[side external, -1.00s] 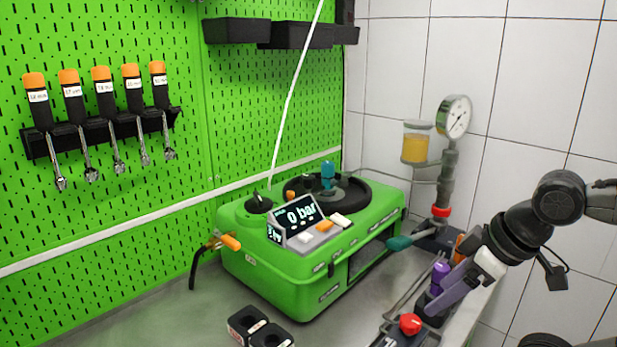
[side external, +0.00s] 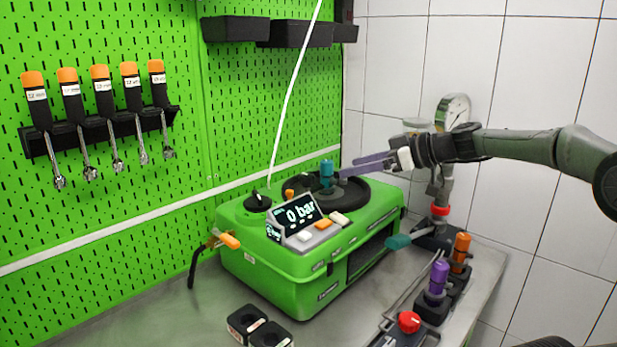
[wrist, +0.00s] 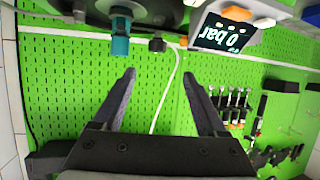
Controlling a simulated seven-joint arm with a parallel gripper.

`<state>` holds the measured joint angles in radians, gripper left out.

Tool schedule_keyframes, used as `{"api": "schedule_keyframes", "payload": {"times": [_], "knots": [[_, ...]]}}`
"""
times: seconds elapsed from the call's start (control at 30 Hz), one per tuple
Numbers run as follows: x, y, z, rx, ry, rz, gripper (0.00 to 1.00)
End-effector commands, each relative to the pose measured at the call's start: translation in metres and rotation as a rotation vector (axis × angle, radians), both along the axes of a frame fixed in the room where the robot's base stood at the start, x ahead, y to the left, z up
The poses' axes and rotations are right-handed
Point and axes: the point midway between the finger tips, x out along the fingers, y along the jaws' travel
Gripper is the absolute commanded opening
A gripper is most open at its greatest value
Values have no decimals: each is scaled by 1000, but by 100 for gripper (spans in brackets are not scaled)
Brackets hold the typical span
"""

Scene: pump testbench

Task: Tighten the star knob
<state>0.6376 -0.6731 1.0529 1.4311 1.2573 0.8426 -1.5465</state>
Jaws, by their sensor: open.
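The green pump (side external: 290,275) stands on the bench with a black round lid (side external: 360,195) and a display reading 0 bar. A teal cylindrical part (side external: 327,170) stands upright on the lid. A dark knob (side external: 259,201) is on the pump's left top, and a teal handle (side external: 398,242) sticks out at its right. I cannot tell for certain which part is the star knob. My gripper (side external: 347,168) is open and empty, reaching over the lid from the right, its purple fingers close to the teal part. In the wrist view the teal part (wrist: 120,40) lies beyond the fingertips (wrist: 159,75).
A gauge (side external: 456,112) and pipe stand behind my wrist. A rack with purple (side external: 439,275) and orange (side external: 461,247) handles and a red knob (side external: 409,322) is at the right. Black blocks (side external: 258,328) lie in front. Wrenches (side external: 102,100) hang on the pegboard.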

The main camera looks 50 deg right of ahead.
Motion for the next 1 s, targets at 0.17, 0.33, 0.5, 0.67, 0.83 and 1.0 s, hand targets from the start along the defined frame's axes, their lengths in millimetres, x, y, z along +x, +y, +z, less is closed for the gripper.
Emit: {"api": "schedule_keyframes", "payload": {"times": [0.17, 0.33, 0.5, 0.67, 0.83, 1.0], "knots": [[5, -5, -3, 0, 1, -14, 75], [29, 2, -13, 1, 3, -11, 75], [60, 9, -26, 1, 3, -12, 75], [87, 15, -38, 1, 3, -12, 75], [109, 20, -47, 0, 2, -13, 75], [120, 22, -51, -2, 1, -14, 75]]}}
